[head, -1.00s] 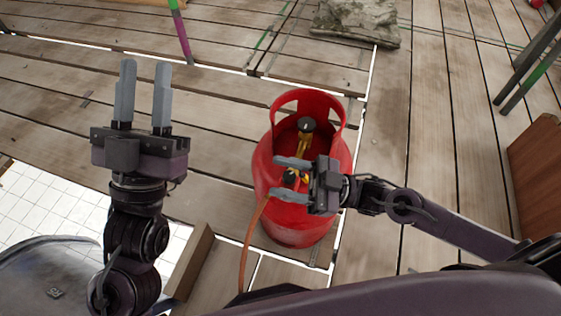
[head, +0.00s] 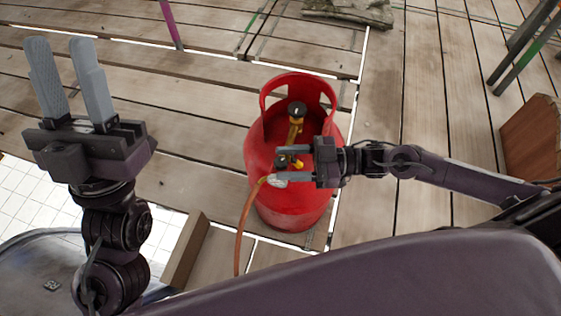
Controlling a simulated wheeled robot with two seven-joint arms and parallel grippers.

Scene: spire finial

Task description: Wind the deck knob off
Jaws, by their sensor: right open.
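A red gas bottle (head: 296,205) stands upright on the plank deck, with a raised red collar around its top. Inside the collar a brass valve carries a dark round knob (head: 297,109). A smaller dark knob (head: 281,161) sits lower, by the hose end; I cannot tell which is the deck knob. My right gripper (head: 278,164) is open, its fingers on either side of the smaller knob in the picture; contact is unclear. My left gripper (head: 60,50) is open, pointing up and empty, at the far left, well apart from the bottle.
An orange hose (head: 243,223) runs down from the bottle's fitting. A wooden board edge (head: 187,248) lies at lower left, beside white tiles (head: 27,199). A stone piece (head: 350,11) lies at the back. A brown panel (head: 533,142) stands at right. Planks around the bottle are mostly clear.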

